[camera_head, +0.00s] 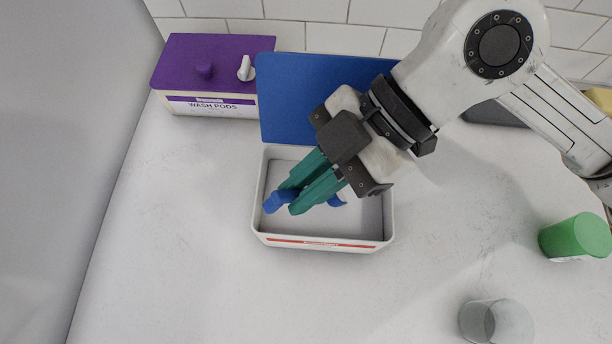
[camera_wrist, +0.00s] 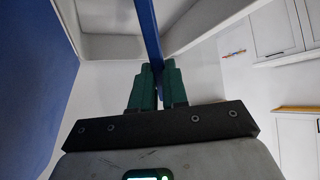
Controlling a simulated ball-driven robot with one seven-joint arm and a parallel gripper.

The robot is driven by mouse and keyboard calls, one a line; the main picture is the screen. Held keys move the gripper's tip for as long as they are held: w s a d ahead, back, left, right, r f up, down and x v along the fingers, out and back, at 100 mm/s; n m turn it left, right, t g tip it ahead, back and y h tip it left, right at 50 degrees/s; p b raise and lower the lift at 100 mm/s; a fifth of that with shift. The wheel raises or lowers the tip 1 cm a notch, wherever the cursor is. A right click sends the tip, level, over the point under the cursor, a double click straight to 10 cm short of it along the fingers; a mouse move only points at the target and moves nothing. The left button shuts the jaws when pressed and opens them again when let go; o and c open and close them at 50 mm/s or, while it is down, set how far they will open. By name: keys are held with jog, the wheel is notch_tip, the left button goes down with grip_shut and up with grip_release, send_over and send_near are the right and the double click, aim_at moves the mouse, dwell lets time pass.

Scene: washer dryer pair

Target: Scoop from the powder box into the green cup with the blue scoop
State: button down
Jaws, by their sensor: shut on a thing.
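The powder box (camera_head: 258,212) is a white box with a red-striped front, and its blue lid (camera_head: 290,95) stands open behind it. Pale contents show inside. My gripper (camera_head: 300,193) is over the box opening, its green fingers pointing down and left. It is shut on the blue scoop (camera_head: 277,202), whose blue parts show on both sides of the fingers. In the wrist view the scoop (camera_wrist: 149,35) runs as a blue strip between the fingertips. The fingers hide part of the scoop, and I cannot tell whether it holds powder. The green cup (camera_head: 575,238) is at the far right, apart from my gripper.
A purple-lidded wash pods box (camera_head: 208,104) stands at the back left. A clear grey cup (camera_head: 490,322) stands at the front right. The tiled wall (camera_head: 340,38) bounds the back.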

jog(key=shift+r, duration=0.1)
notch_tip(320, 180, up, 13)
jog(key=p, duration=0.8)
jog(key=shift+p, duration=0.4)
dwell(1.0)
